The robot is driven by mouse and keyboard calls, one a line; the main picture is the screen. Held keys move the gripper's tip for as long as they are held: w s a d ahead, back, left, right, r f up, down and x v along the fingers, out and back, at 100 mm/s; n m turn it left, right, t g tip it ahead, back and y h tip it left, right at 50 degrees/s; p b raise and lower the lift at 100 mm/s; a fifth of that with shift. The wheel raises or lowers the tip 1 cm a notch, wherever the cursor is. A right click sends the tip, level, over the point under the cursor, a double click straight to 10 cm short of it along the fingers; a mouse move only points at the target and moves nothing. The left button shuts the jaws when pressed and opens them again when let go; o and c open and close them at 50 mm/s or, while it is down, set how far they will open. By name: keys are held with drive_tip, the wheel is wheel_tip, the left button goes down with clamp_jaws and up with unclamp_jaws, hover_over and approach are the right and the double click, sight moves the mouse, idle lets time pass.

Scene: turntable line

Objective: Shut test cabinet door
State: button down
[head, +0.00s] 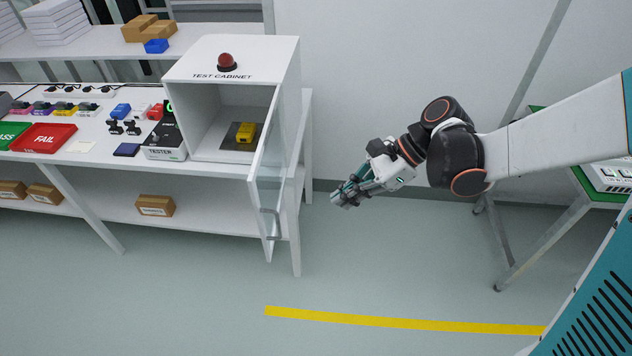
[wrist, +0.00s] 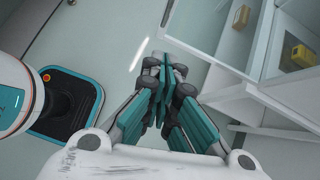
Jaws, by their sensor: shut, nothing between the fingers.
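The white test cabinet (head: 291,75) stands at the right end of the workbench, with a red dome light on top. Its glass door (head: 267,180) stands open, swung out toward the front, with a handle low on its free edge. A yellow device (head: 245,132) sits on a dark pad inside the cabinet. My gripper (head: 345,199) is shut and empty, to the right of the door and apart from it. In the wrist view my gripper (wrist: 163,65) points down over the floor, and the door (wrist: 262,40) is to its right.
A tester box (head: 164,142) stands left of the cabinet. A red FAIL tray (head: 45,138) and small devices lie farther left on the bench. A green-topped table (head: 596,190) stands at the right. The floor in front, with a yellow line (head: 400,321), is clear.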

drive_tip(key=a+r+b+x, duration=0.2)
drive_tip(key=b+x, duration=0.2)
drive_tip(key=x, duration=0.8)
drive_tip(key=shift+s+a+f, duration=0.2)
drive_tip(key=shift+s+f, duration=0.05)
drive_tip(key=shift+f, duration=0.05)
drive_tip(key=shift+a, duration=0.15)
